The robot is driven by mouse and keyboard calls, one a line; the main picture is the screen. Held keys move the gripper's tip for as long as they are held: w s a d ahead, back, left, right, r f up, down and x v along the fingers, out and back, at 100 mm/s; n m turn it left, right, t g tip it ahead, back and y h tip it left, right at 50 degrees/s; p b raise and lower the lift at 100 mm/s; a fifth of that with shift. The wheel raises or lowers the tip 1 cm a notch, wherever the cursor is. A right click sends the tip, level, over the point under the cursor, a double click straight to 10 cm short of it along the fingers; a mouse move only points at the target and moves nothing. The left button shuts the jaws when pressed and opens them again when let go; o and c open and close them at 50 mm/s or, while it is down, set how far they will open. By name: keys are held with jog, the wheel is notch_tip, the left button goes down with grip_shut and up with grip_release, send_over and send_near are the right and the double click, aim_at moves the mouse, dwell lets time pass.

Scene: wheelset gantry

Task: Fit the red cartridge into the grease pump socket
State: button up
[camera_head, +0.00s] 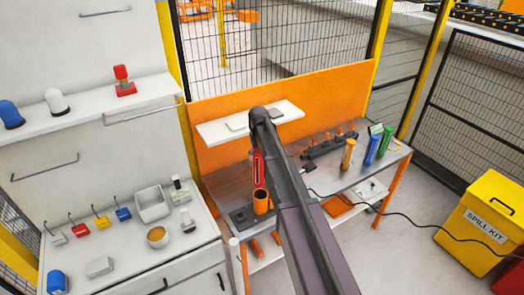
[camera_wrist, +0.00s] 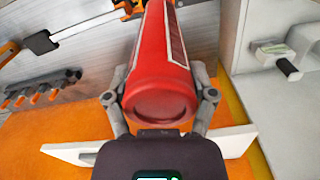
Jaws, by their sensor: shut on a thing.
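The red cartridge (camera_wrist: 160,62) is between the two fingers of my gripper (camera_wrist: 161,95) in the wrist view, with its round end towards the camera. In the head view the red cartridge (camera_head: 258,168) hangs roughly upright, just above an orange cylindrical socket (camera_head: 262,203) on a dark base (camera_head: 240,217) at the left of the metal bench. I take this socket for the grease pump socket. I cannot tell whether the cartridge's lower end touches the socket rim. My arm hides most of the gripper in the head view.
The metal bench (camera_head: 325,185) also bears yellow, blue and green cartridges (camera_head: 373,148) at the right and a dark rack (camera_head: 330,145). A white shelf (camera_head: 222,130) juts from the orange back panel above. A white counter (camera_head: 120,245) with small items stands left.

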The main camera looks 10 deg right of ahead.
aim_at(260, 165)
jog(key=shift+d, duration=0.35)
jog(key=shift+w+f+b, duration=0.1)
jog(key=shift+f+b, duration=2.8)
jog(key=shift+b, duration=0.05)
